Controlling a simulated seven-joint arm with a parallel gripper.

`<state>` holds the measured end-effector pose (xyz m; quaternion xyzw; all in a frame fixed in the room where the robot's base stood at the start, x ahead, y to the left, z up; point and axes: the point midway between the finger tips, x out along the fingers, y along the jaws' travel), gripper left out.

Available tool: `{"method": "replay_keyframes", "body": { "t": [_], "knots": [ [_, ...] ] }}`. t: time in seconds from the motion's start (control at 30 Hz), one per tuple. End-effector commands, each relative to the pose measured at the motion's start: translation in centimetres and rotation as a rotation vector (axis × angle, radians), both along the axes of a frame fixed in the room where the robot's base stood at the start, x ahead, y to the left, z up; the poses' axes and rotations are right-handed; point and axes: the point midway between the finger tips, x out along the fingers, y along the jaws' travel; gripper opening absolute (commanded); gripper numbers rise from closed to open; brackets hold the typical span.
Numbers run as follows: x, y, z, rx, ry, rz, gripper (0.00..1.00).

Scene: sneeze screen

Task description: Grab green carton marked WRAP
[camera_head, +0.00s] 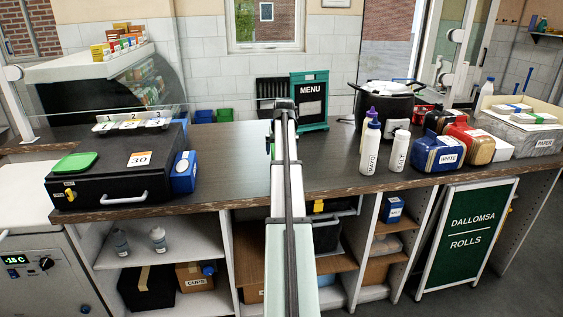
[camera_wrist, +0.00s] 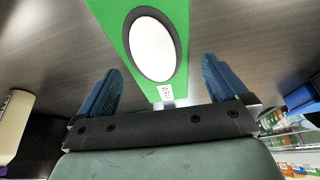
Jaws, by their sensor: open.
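A green carton (camera_wrist: 178,18) with a white oval and a small label shows in the wrist view, on the dark counter. The label's lettering is too small to read. My gripper (camera_wrist: 161,66) is open, with its two blue fingers apart on either side of the carton's near end. I cannot tell whether either finger touches it. In the head view my gripper (camera_head: 282,108) is at the far end of my arm over the counter, small and partly hidden.
The counter (camera_head: 235,150) holds a black case (camera_head: 105,188) at left. A green-framed menu board (camera_head: 311,98) stands beside my gripper. A glass screen (camera_head: 130,100) stands at left.

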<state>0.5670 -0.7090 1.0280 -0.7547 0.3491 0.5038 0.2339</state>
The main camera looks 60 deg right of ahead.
Motion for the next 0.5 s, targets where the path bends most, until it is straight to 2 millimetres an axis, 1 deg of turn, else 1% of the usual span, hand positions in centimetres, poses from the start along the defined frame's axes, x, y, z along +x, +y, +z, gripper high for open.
{"method": "replay_keyframes", "body": {
  "t": [0.03,0.13,0.43,0.5],
  "knots": [
    [0.2,-0.3,-0.7,0.001,0.001,0.000,1.00],
    [0.5,-0.5,-1.7,0.001,0.001,0.001,1.00],
    [0.7,-1.0,-2.7,-0.001,0.001,0.001,1.00],
    [0.9,-1.2,-3.2,0.000,0.002,0.001,1.00]
  ]
}}
